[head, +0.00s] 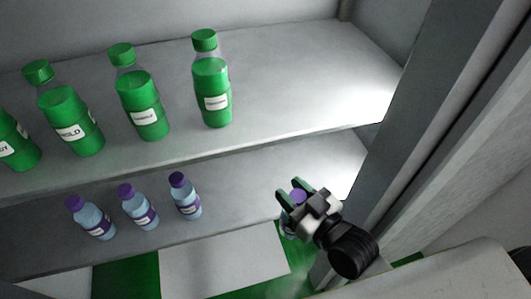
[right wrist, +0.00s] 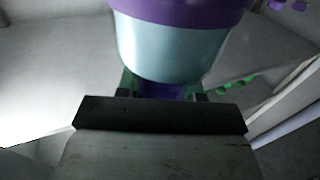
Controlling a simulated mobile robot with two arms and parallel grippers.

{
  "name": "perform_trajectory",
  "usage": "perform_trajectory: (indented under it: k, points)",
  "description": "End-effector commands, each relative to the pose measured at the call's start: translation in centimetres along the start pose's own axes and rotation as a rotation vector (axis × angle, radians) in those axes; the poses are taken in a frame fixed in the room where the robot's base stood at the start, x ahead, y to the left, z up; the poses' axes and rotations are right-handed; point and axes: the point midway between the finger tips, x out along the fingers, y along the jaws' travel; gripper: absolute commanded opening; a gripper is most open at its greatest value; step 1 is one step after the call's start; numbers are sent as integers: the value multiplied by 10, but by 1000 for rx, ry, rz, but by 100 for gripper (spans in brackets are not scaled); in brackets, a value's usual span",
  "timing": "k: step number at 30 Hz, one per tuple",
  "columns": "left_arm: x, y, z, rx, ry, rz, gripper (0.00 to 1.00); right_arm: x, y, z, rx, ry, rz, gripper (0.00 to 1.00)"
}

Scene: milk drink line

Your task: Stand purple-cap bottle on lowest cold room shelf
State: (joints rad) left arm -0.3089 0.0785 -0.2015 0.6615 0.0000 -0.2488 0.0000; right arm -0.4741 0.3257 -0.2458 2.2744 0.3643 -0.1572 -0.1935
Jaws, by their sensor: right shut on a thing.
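My right gripper (head: 297,194) is shut on a purple-cap bottle (head: 299,196). The gripper largely hides the bottle in the head view; its purple cap shows between the fingers. In the right wrist view the held bottle (right wrist: 170,45) fills the upper middle, with a purple band and a pale blue body. The gripper and bottle are at the right part of the lower shelf (head: 245,190). I cannot tell whether the bottle touches the shelf. My left gripper is not in view.
Several purple-cap bottles (head: 186,197) stand in a row on the lower shelf, left of my gripper. Several green bottles (head: 213,90) stand on the upper shelf (head: 300,85). A grey door frame (head: 420,130) rises at the right. The lower shelf is clear between the row and my gripper.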

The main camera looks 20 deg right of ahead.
Motion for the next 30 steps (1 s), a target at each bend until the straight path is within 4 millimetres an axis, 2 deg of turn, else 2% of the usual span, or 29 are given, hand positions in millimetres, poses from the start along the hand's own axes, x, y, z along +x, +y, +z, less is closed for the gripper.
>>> perform_trajectory:
  k: [5, 12, 15, 22, 24, 30]
  points:
    - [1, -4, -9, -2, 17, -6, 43, 39, 16, -2, -3, 6, 1, 0]
    - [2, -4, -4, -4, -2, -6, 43, 96, 40, -1, -2, 5, 1, 0]
    - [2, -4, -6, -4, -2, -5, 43, 114, 47, -1, -2, 4, 0, 0]
    - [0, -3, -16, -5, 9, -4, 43, 133, 55, 1, -1, 1, 0, 0]
    - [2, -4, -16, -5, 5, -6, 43, 133, 56, 9, 0, -2, 0, 0]
    - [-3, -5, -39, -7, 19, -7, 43, 133, 55, 34, -1, -1, 0, 0]
